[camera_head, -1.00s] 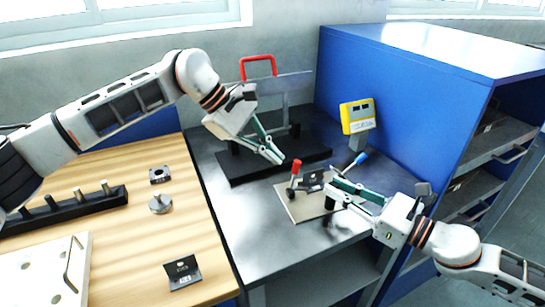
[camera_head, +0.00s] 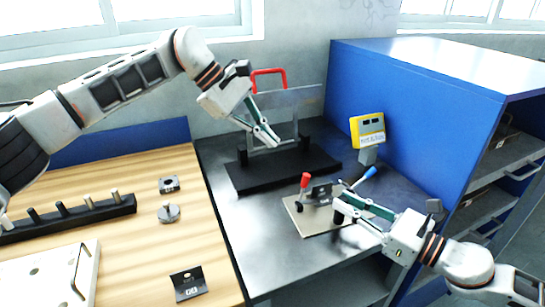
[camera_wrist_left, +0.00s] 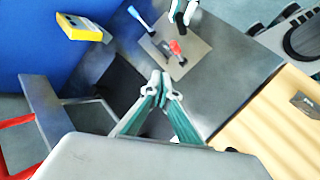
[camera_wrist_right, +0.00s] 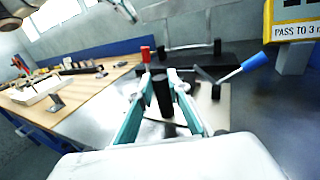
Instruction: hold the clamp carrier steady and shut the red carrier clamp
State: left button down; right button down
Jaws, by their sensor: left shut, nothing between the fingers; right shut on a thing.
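The clamp carrier is a flat beige plate (camera_head: 320,222) on the grey metal bench. A clamp with an upright red handle (camera_head: 304,181) stands on its left part; the handle also shows in the left wrist view (camera_wrist_left: 176,48) and the right wrist view (camera_wrist_right: 146,53). A lever with a blue tip (camera_head: 369,173) sticks up at the carrier's right. My right gripper (camera_head: 340,204) is shut on a black upright post (camera_wrist_right: 163,97) at the carrier. My left gripper (camera_head: 275,142) is shut and empty, above and behind the red handle, apart from it. My right fingers partly hide the clamp.
A black stand (camera_head: 262,178) with a red-handled frame (camera_head: 269,73) is behind the carrier. A yellow sign (camera_head: 367,130) stands right of it by the blue cabinet (camera_head: 400,110). A wooden table (camera_head: 140,205) with small parts is at left. Bare bench lies left of the carrier.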

pick_arm(q)
jog(key=shift+w+r, duration=0.25)
jog(key=shift+r, duration=0.95)
jog(key=shift+w+r, duration=0.25)
jog(key=shift+r, duration=0.9)
pick_arm(e)
jog(key=c, duration=1.8)
grip_release()
